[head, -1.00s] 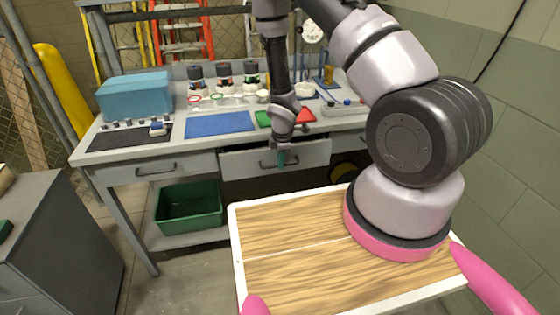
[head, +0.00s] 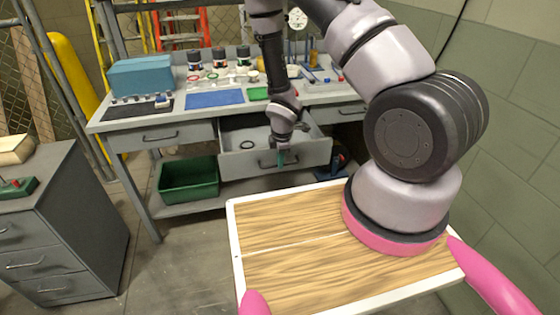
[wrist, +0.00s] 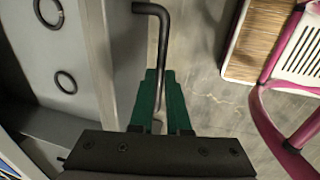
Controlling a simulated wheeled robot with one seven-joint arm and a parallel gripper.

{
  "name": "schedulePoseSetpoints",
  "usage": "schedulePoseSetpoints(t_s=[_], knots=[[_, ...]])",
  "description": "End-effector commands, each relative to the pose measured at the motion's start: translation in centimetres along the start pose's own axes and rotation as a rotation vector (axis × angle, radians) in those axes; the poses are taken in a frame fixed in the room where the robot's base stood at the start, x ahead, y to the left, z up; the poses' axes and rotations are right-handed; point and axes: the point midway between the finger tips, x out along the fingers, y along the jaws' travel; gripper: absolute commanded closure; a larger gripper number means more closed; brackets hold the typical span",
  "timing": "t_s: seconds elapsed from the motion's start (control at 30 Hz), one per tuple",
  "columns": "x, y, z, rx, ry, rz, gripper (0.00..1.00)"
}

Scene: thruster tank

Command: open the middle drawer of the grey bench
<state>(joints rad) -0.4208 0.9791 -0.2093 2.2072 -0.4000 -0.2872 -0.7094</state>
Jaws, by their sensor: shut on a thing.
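The grey bench (head: 108,126) stands ahead. Its middle drawer (head: 240,164) is pulled out, with its inside showing and a dark ring (head: 246,145) lying in it. My gripper (head: 281,157) is at the drawer's front, shut on the dark bar handle (head: 265,163). In the wrist view the green fingers (wrist: 160,100) close around the handle (wrist: 152,9), next to the drawer's front panel (wrist: 90,60). Two rings (wrist: 66,82) show inside the drawer there. The left drawer (head: 160,135) and right drawer (head: 350,112) of the bench are closed.
A green bin (head: 188,180) sits on the bench's lower shelf. A grey cabinet (head: 70,215) stands at the left. A blue box (head: 140,75), blue mat (head: 214,98) and several jars are on the bench top. Open floor (head: 185,260) lies between cabinet and my base.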

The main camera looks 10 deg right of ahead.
Motion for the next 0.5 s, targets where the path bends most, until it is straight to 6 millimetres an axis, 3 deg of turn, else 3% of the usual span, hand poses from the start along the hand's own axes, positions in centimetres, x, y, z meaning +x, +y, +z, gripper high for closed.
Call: schedulePoseSetpoints(t_s=[0.37, 0.4, 0.5], knots=[[-0.05, 0.11, -0.03, 0.000, 0.001, 0.002, 1.00], [-0.05, 0.11, -0.03, 0.000, 0.001, 0.002, 0.73], [-0.04, 0.09, -0.03, 0.000, 0.001, 0.002, 0.73]])
